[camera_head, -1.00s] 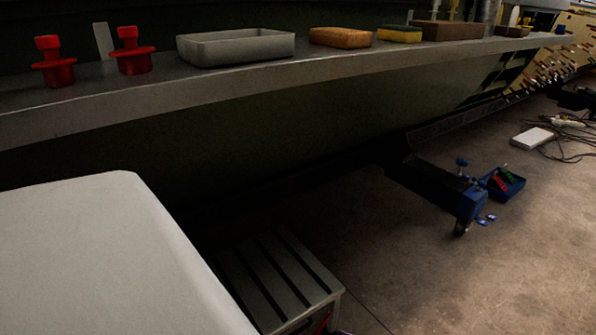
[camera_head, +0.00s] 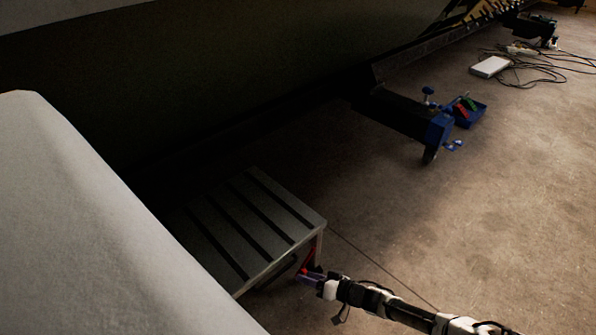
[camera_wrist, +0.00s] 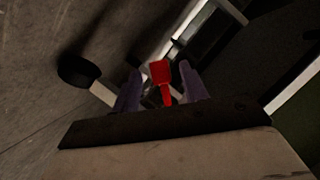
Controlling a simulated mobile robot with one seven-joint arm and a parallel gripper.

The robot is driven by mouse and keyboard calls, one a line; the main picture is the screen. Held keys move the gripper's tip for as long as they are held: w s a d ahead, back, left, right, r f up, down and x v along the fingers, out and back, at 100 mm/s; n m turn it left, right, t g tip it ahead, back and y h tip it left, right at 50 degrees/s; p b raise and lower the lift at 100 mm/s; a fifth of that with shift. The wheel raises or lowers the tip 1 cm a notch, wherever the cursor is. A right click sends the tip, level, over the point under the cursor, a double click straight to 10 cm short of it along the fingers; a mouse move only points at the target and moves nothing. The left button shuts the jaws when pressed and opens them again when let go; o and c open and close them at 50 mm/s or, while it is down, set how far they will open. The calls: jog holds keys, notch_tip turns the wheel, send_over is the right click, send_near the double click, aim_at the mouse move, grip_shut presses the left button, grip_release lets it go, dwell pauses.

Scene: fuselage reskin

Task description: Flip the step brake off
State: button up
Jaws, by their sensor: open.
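The step (camera_head: 245,225) stands on the floor at lower middle in the head view, a grey stool with dark strips across its top. Its brake is a red lever (camera_head: 309,260) low at the step's right side. In the wrist view the red brake lever (camera_wrist: 161,80) shows between the two purple-grey fingers. My gripper (camera_head: 308,277) is at the step's right side, close by the red lever. In the wrist view my gripper (camera_wrist: 160,88) is open, one finger on each side of the lever. I cannot tell whether the fingers touch it.
A large white-grey surface (camera_head: 90,220) fills the lower left, beside the step. A blue wheeled unit (camera_head: 436,132) and a blue tray (camera_head: 467,112) stand farther back. A white box (camera_head: 490,66) and cables lie behind. The floor at right is clear.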

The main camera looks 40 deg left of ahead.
aim_at(298, 272)
jog(key=shift+b+x, duration=0.55)
jog(key=shift+x, duration=1.7)
jog(key=shift+c, duration=0.2)
grip_shut()
